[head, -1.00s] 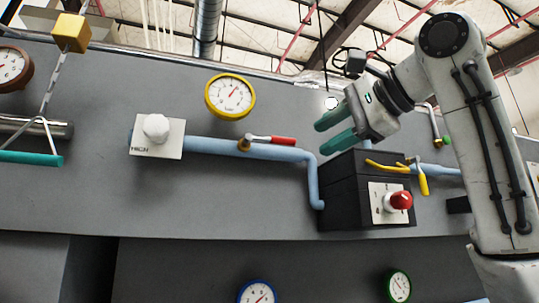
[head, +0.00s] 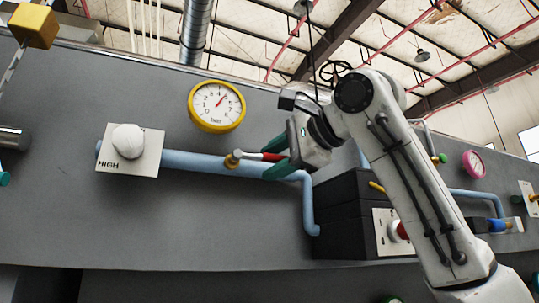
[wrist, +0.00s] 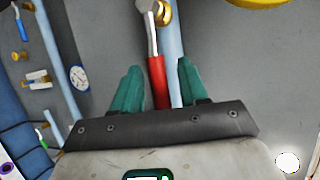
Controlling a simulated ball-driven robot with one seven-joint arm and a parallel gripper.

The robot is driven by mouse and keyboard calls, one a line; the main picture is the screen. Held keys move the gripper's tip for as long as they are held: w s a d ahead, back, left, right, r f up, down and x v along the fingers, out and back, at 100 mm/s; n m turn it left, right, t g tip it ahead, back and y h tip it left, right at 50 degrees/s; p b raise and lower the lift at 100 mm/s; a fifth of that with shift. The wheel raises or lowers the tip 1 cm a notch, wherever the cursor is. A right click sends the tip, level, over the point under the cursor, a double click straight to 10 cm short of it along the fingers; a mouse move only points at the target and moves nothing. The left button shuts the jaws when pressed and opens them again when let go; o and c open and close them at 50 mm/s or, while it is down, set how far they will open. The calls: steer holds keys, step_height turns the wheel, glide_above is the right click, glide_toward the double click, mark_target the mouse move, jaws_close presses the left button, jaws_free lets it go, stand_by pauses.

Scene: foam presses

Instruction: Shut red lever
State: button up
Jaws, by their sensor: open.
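The red lever (head: 262,156) sits on a brass valve on the blue pipe (head: 200,163), its handle lying along the pipe and pointing right in the head view. My gripper (head: 277,158) is open at the handle's red end. In the wrist view the red handle (wrist: 157,82) lies between the two green fingers of my gripper (wrist: 155,88), with a gap on each side. The fingers partly cover the handle's end in the head view.
A white knob (head: 128,141) on a plate marked HIGH is left of the valve. A yellow-rimmed gauge (head: 217,106) hangs above the pipe. A black box (head: 340,215) with a red button (head: 398,231) stands lower right, partly behind my arm.

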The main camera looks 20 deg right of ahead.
steer(key=shift+x, duration=0.75)
steer(key=shift+c, duration=0.2)
jaws_close()
